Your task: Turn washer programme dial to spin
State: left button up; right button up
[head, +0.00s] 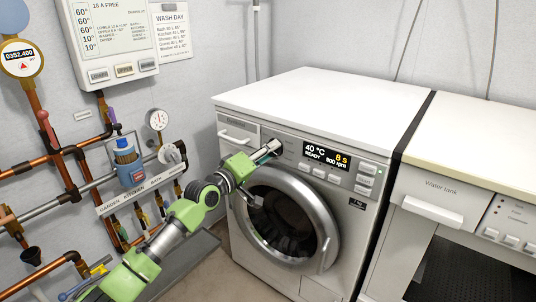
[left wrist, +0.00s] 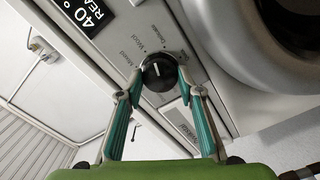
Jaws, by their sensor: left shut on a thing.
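The washer (head: 300,185) stands against the wall with its round door shut. Its programme dial (left wrist: 158,72) is a black round knob with a pale pointer line. Around it I read Mixed, Wool and Delicate; the spin mark is not legible. My left gripper (left wrist: 160,92) has a finger on each side of the dial and is shut on it. In the head view the left gripper (head: 272,149) reaches the panel left of the display and mostly hides the dial. The display (head: 327,157) reads 40 °C, READY, 8 s, 800 rpm. My right gripper is not in view.
Several buttons (head: 320,173) sit below the display. The door's round rim (head: 325,215) bulges out below my left gripper. Copper pipes and gauges (head: 158,120) line the wall at left. A second white appliance (head: 440,190) stands at right.

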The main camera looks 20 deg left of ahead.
pick_arm(q)
jog(key=m, duration=0.3)
jog(key=shift+f, duration=0.1)
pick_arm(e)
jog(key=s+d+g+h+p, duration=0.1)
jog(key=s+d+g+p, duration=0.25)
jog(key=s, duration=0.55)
pick_arm(q)
jog(key=shift+m+p, duration=2.45)
jog(key=shift+m, duration=11.95)
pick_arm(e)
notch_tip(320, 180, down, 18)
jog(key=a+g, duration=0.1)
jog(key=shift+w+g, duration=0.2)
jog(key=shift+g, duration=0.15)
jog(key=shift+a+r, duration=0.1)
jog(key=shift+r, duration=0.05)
